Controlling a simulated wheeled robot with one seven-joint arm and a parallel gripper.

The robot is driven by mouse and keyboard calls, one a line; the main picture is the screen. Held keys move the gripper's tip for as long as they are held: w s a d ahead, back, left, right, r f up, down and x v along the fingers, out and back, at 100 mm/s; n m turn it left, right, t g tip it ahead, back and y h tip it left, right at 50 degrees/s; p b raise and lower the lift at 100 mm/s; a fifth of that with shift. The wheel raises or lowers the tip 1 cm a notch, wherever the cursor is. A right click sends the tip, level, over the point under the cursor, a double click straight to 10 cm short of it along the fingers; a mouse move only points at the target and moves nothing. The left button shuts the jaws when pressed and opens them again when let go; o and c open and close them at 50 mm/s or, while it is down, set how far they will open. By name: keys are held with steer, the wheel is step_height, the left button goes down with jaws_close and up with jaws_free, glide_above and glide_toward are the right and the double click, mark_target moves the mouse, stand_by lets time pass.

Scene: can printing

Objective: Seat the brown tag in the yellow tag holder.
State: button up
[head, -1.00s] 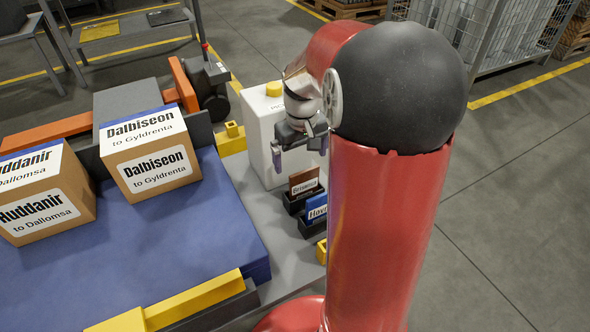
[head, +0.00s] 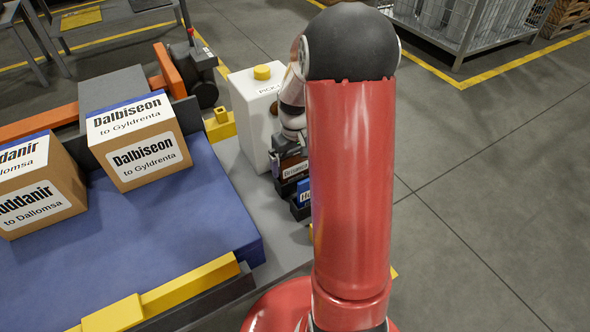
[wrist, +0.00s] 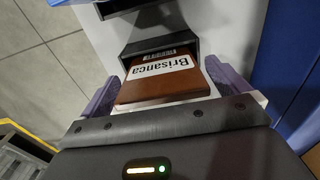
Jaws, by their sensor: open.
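The brown tag (wrist: 165,88), lettered "Brisanca", stands in a black holder (wrist: 160,43) in the wrist view. In the head view the tag (head: 295,171) is partly covered by my arm. My gripper (wrist: 164,88) is open, with one purple finger on each side of the tag; I cannot tell whether they touch it. A yellow notched block (head: 221,125) sits beside the white box. A small sliver of yellow (head: 311,232) shows beside my arm. I cannot tell which of these is the yellow tag holder.
A blue tag (head: 305,191) stands in a second black holder (head: 299,211) just in front. The white box (head: 250,125) with a yellow knob stands close behind. Cartons (head: 140,150) sit on the blue surface (head: 150,245) at left. Grey tabletop (head: 262,205) lies between.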

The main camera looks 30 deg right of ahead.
steer(key=c, duration=0.9)
steer(key=shift+r, duration=0.1)
